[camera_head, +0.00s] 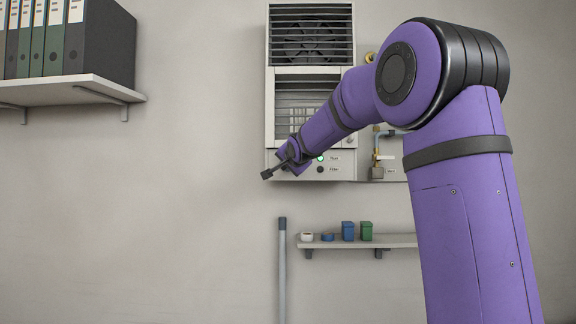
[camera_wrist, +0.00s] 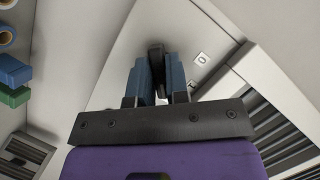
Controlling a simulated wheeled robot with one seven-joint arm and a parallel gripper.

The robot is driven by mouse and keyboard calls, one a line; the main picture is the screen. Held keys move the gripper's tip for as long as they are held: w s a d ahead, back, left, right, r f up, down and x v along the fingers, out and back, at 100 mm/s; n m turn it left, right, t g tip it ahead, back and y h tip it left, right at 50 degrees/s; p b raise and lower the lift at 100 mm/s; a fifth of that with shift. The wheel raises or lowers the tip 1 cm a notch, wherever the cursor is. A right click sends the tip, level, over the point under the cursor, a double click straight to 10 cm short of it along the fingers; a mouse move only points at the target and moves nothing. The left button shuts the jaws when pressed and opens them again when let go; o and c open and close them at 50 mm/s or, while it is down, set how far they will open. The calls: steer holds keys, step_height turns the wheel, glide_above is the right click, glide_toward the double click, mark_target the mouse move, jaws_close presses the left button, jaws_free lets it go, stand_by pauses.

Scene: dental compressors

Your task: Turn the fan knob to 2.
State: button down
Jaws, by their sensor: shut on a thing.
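The fan knob (camera_wrist: 156,53) is a dark, narrow grip on the pale panel in the wrist view. My gripper (camera_wrist: 158,74) has its two blue fingers closed on either side of it, shut on the knob.
A green light (camera_head: 320,157) is lit on the panel, with a dark round part (camera_head: 320,169) below it. Pipes with a valve (camera_head: 377,155) stand at the right. A small shelf (camera_head: 400,241) below holds small containers. A binder shelf (camera_head: 75,90) is at upper left.

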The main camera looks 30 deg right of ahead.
steer(key=c, duration=1.1)
jaws_free()
steer(key=shift+s, duration=0.1)
steer(key=shift+v, duration=5.35)
steer(key=s+a+f+n+g+y, duration=0.1)
steer(key=s+a+f+n+g, duration=0.2)
steer(key=s+f, duration=0.4)
steer(key=s+a+f+n+g+y, duration=0.2)
steer(key=s+a+f+n, duration=0.3)
steer(key=s, duration=1.1)
steer(key=s+a+f+n+g+y, duration=0.1)
steer(key=s+a+f+n+g, duration=0.3)
steer(key=s+a+f, duration=0.3)
steer(key=shift+s+a+f+n+y, duration=0.1)
steer(key=shift+s+f+n, duration=0.1)
steer(key=shift+s+f, duration=0.5)
steer(key=shift+s+f+n+y, duration=0.15)
steer(key=shift+s+f, duration=0.25)
steer(key=shift+s, duration=0.55)
steer(key=shift+s+a+f+n+y, duration=0.1)
steer(key=shift+s+f+n, duration=0.15)
steer(key=shift+s+f, duration=0.45)
